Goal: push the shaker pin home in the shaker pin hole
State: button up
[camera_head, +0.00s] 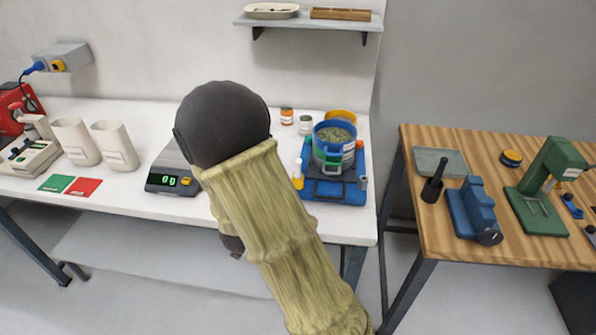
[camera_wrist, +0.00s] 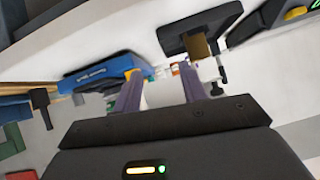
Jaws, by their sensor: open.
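The blue sieve shaker (camera_head: 335,188) stands at the right end of the white bench, with a stack of blue and green sieves (camera_head: 334,150) on it. I cannot make out the shaker pin or its hole for certain in either view. A small grey upright piece (camera_head: 363,183) shows at the shaker's right front corner. A blue body with lettering (camera_wrist: 98,72), perhaps the shaker, is left of my fingers in the wrist view. My gripper (camera_wrist: 162,88) is open, its purple fingers apart with a pale surface between them. In the head view my arm hides it.
A balance (camera_head: 172,180) stands left of my arm, near two white cups (camera_head: 115,145). A wooden table (camera_head: 450,235) with a blue vise (camera_head: 475,208) and green press (camera_head: 545,190) is right, across a gap.

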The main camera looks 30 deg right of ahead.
aim_at(298, 172)
jog(key=d+h, duration=0.1)
jog(key=h, duration=0.1)
jog(key=d+r+m+t+h, duration=0.1)
jog(key=h, duration=0.2)
jog(key=s+d+m+t+h, duration=0.1)
jog(key=h, duration=0.2)
jog(key=shift+d+r+b, duration=0.15)
jog(key=shift+r+b, duration=0.15)
jog(key=shift+w, duration=0.1)
jog(key=p+x, duration=0.3)
jog(key=x, duration=0.9)
jog(key=shift+r, duration=0.1)
